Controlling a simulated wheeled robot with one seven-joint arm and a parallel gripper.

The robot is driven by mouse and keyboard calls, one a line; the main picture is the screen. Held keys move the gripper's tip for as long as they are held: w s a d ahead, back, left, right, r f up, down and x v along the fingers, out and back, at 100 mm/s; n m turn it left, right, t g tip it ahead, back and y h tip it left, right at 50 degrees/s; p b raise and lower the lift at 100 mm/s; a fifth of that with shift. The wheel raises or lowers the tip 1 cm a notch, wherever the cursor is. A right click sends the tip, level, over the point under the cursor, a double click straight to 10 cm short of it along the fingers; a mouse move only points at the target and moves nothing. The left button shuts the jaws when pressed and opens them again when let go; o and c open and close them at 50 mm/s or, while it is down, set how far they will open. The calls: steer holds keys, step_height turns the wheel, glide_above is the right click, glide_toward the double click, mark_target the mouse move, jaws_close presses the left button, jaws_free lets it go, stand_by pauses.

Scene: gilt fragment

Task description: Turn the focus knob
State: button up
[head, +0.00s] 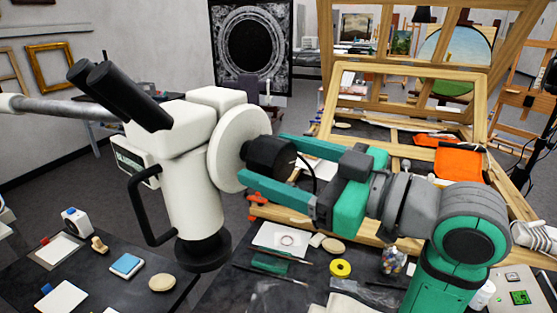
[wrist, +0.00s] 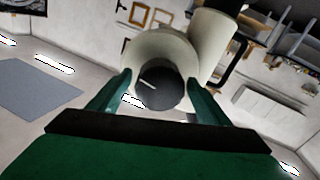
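The microscope (head: 180,160) is white with black eyepieces, held on a grey boom arm at the left. Its black focus knob (head: 268,156) sticks out of a round white disc (head: 238,149) on the right side. My gripper (head: 264,160) has its two green fingers reaching along either side of the knob. In the wrist view the dark knob (wrist: 158,90), with a pale line on its face, sits between the fingertips (wrist: 159,80). A narrow gap seems to show on each side, so the fingers look open around it.
Below is a dark table (head: 225,290) with a yellow tape roll (head: 340,268), a blue-topped block (head: 127,264) and small tools. Wooden easel frames (head: 405,78) and an orange cloth (head: 459,163) stand at the right, behind my arm.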

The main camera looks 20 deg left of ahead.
steer(key=c, duration=0.9)
steer(key=shift+m, duration=2.9)
steer(key=o, duration=1)
steer(key=shift+o, duration=0.2)
